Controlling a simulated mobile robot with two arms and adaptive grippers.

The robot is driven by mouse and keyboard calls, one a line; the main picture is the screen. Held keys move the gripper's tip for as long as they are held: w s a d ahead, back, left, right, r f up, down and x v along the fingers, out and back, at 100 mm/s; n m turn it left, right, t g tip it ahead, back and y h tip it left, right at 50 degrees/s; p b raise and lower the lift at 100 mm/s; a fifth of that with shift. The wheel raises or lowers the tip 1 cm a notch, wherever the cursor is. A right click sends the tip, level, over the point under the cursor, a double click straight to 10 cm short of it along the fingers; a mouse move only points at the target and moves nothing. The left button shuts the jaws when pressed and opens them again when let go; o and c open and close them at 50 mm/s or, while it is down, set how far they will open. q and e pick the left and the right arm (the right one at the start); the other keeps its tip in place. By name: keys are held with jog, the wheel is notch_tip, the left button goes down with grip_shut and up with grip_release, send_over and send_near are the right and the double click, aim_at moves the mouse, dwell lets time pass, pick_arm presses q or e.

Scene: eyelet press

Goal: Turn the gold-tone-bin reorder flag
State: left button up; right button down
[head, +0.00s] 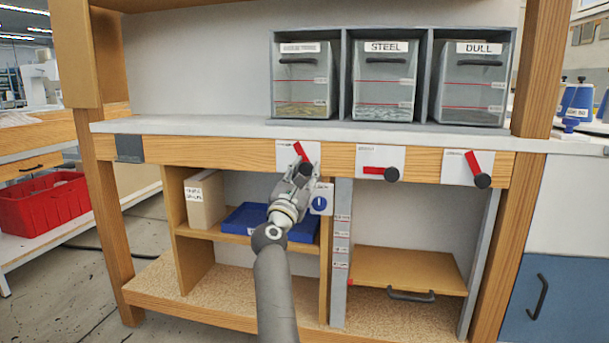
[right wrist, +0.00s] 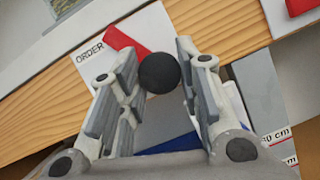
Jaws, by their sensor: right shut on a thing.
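The leftmost reorder flag is a red bar (head: 299,150) on a black knob, on a white plate (head: 285,158) below the leftmost bin (head: 302,85). This bin's label is too blurred to read, and gold-coloured pieces lie low in it. The red bar tilts up and left from the knob. My right gripper (head: 303,174) is at this flag, shut on its black knob. In the right wrist view the knob (right wrist: 160,72) sits between the fingertips, and the red bar (right wrist: 122,42) points up and left. My left gripper is not in view.
The middle flag (head: 377,170) lies level below the STEEL bin (head: 384,85). The right flag (head: 473,163) tilts steeply below the DULL bin (head: 473,88). A blue tray (head: 245,219) and a beige box (head: 203,202) are on the shelf below. A blue-dial plate (head: 320,199) is just below right of my gripper.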

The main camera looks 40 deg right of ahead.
jog(key=shift+f, duration=0.1)
jog(key=c, duration=1)
grip_release()
jog(key=shift+c, duration=0.2)
jog(key=v, duration=0.7)
jog(key=shift+a, duration=0.25)
jog(key=shift+s, duration=0.1)
